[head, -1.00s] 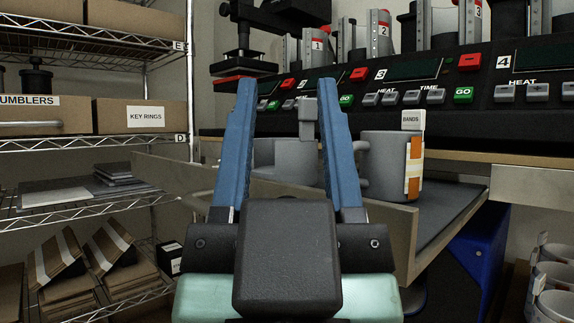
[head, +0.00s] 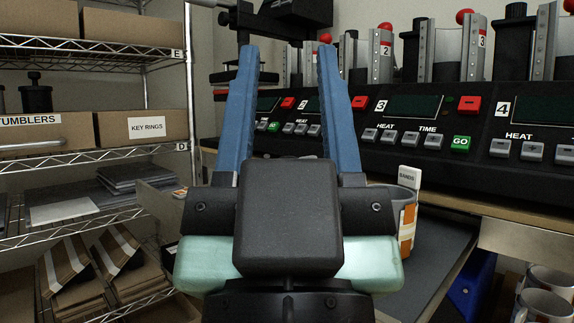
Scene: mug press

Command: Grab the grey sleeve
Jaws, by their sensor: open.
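My gripper (head: 288,52) is open, with its two blue fingers apart and nothing seen held between them. It points away from me, its tips in front of the press panel. A grey cup-shaped piece (head: 407,210) with an orange and white panel stands on a dark tray surface (head: 440,245), right of the gripper and partly hidden by it. A white tag reading BANDS (head: 408,177) stands at its rim. A second grey rounded piece, seen earlier between the fingers, is now mostly or wholly hidden behind my gripper. I cannot tell which piece is the grey sleeve.
A press control panel (head: 415,120) with numbered stations runs along the back. A wire shelf (head: 95,155) with boxes stands at the left. White mugs (head: 545,300) show at the lower right. A blue support (head: 473,285) is under the bench edge.

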